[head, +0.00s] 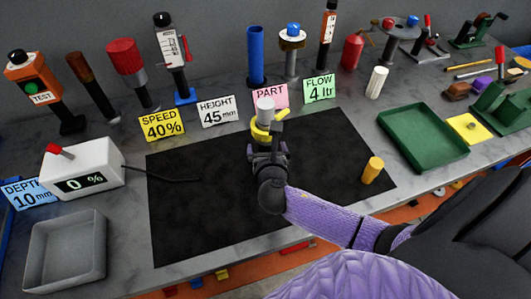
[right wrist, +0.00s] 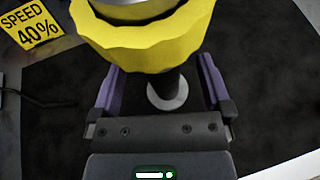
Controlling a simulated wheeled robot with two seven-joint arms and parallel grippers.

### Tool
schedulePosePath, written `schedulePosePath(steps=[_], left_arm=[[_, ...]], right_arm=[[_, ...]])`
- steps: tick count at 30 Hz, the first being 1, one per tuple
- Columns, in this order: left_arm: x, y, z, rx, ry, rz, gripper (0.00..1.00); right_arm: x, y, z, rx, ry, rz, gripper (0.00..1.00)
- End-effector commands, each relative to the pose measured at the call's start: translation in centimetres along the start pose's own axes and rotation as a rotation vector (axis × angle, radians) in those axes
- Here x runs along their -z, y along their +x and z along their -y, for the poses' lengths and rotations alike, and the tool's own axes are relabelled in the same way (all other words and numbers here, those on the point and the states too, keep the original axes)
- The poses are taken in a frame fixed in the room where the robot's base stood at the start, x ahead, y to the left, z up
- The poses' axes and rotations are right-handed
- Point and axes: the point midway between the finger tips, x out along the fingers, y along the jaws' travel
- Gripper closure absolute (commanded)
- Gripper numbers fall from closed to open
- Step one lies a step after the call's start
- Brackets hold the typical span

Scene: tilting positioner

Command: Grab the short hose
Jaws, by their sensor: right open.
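My right gripper (head: 268,147) is over the black mat, just in front of a stand with a yellow knurled collar (head: 263,130) and a grey cylinder top (head: 265,106). In the right wrist view the open purple fingers (right wrist: 165,85) lie either side of the stand's dark post, below the yellow collar (right wrist: 145,40); contact cannot be told. No thing is clearly a short hose. An upright blue tube (head: 256,62), a white ribbed cylinder (head: 377,82) and an orange-yellow cylinder (head: 372,171) stand apart from the gripper. My left gripper is not in view.
The black mat (head: 205,215) is mostly clear on its left. A white display box (head: 82,168) with a dark cable and a grey tray (head: 65,255) stand left. A green tray (head: 423,138) lies right. Cards and several upright tools line the back.

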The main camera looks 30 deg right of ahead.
Motion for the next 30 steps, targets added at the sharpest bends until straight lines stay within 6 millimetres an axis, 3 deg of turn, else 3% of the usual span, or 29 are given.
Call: schedulePosePath(steps=[4,11,25,30], left_arm=[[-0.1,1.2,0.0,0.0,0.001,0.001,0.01],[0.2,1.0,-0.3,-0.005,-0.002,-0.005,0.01],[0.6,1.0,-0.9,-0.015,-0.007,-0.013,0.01],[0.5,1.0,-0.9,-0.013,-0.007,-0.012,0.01]], right_arm=[[0.3,2.4,0.0,0.001,-0.001,-0.001,0.01],[0.1,2.6,-0.1,-0.001,0.0,-0.001,0.01],[0.1,2.6,0.0,-0.001,0.0,-0.001,0.98],[0.1,2.6,0.0,-0.001,0.0,-0.002,1.0]])
